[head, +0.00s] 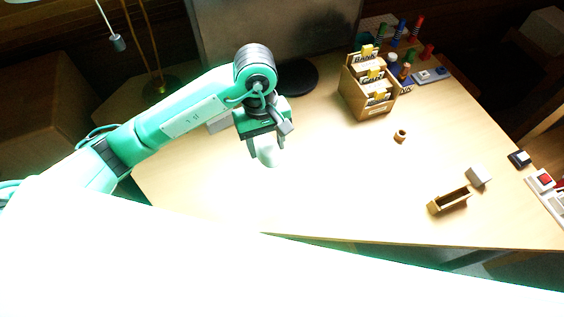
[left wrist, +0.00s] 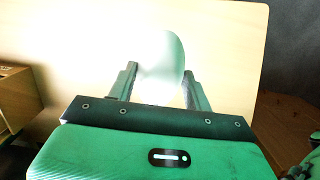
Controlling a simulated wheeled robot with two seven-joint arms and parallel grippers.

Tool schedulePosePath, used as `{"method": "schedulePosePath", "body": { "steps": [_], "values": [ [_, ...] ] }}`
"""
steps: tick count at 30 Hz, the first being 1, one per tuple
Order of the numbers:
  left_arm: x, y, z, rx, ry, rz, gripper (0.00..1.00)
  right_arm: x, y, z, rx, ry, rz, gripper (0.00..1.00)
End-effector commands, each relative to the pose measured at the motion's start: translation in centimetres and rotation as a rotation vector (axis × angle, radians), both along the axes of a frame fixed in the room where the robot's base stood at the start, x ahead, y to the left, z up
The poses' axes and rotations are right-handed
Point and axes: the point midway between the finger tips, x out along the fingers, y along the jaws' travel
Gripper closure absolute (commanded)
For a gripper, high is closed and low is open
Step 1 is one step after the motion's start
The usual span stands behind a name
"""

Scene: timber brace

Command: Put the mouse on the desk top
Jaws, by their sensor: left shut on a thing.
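The mouse (head: 267,153) is a pale white rounded thing below my left gripper (head: 266,138) in the head view. In the left wrist view the mouse (left wrist: 160,62) sits between the two fingers of my left gripper (left wrist: 160,85), which are shut on it. The desk top (head: 340,190) is light wood and lies beneath them. Glare hides whether the mouse touches the desk top or is above it. My right gripper is not in view.
A wooden card box (head: 367,95) stands at the back right. A small wooden ring (head: 400,136), a white cube (head: 478,176) and an open wooden box (head: 449,201) are on the right. A dark monitor (head: 270,30) stands behind. The middle of the desk is clear.

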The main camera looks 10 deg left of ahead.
Motion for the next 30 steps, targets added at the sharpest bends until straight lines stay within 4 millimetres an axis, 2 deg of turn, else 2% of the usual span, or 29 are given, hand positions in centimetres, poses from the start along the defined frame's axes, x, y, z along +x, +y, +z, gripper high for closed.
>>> {"method": "schedulePosePath", "body": {
  "steps": [12, 15, 22, 30],
  "values": [
    [-0.2, 0.0, -10.2, 0.001, 0.007, 0.002, 0.73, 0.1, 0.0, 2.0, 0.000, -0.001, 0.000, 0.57],
    [-0.1, 0.0, -12.1, 0.000, 0.004, 0.002, 0.73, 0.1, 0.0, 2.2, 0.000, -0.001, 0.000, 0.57],
    [0.0, 0.0, -14.3, 0.000, 0.001, 0.002, 0.73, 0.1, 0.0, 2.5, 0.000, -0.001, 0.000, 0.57],
    [0.0, 0.0, -17.9, 0.000, 0.001, 0.002, 0.73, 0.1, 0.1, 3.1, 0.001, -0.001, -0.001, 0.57]
  ]
}}
